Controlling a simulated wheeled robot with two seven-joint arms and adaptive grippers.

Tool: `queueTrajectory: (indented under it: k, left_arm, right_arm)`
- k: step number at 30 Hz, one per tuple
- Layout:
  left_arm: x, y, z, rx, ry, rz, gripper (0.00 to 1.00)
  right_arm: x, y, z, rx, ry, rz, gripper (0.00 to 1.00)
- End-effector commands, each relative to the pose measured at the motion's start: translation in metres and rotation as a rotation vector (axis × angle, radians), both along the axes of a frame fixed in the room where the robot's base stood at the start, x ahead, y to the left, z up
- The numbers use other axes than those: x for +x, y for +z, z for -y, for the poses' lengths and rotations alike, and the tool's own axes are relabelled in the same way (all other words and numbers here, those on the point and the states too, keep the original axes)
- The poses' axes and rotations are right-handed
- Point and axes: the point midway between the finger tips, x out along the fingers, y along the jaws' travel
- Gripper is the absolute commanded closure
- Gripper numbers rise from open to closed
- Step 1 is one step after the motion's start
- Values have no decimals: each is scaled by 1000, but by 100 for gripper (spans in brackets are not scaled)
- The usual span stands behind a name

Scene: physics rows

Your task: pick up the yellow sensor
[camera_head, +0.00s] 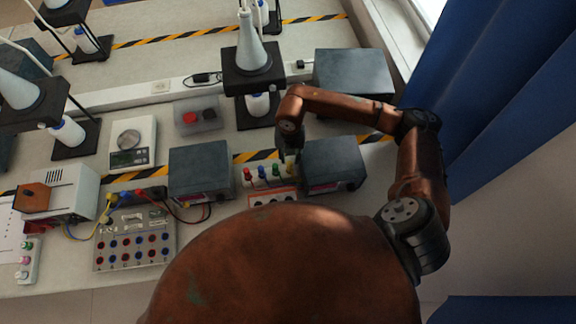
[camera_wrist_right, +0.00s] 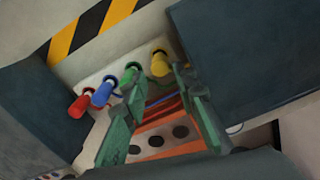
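The yellow sensor (camera_wrist_right: 160,63) stands at the right end of a row with green (camera_wrist_right: 131,74), blue (camera_wrist_right: 103,92) and red (camera_wrist_right: 82,104) ones on a pale holder. In the right wrist view it appears just beyond my fingertips, near the gap between them. My right gripper (camera_wrist_right: 160,82) is open, with nothing between its green fingers. In the head view my right gripper (camera_head: 291,152) hangs over the right end of the row and partly covers the yellow sensor. Whether a finger touches it I cannot tell. My left gripper is not in view.
Dark grey boxes stand close on both sides of the row, one left (camera_head: 200,171) and one right (camera_head: 334,164). An orange-and-white block (camera_head: 272,198) lies in front of it. Striped tape (camera_head: 258,156) runs behind. A stand with a flask (camera_head: 252,62) is farther back.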

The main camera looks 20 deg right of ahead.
Motion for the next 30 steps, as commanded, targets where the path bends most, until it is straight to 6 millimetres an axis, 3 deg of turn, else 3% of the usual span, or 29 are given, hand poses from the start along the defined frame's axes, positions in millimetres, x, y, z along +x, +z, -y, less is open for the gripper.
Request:
queueTrajectory:
  k: [11,18,27,30]
  left_arm:
    - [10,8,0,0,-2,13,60]
    - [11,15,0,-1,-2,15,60]
    - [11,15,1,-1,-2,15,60]
    - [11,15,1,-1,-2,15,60]
  right_arm:
    - [-1,-37,0,0,-1,-4,74]
    - [-1,-71,0,0,-1,-3,74]
    - [0,-78,1,0,0,0,74]
    - [0,-78,1,0,0,0,79]
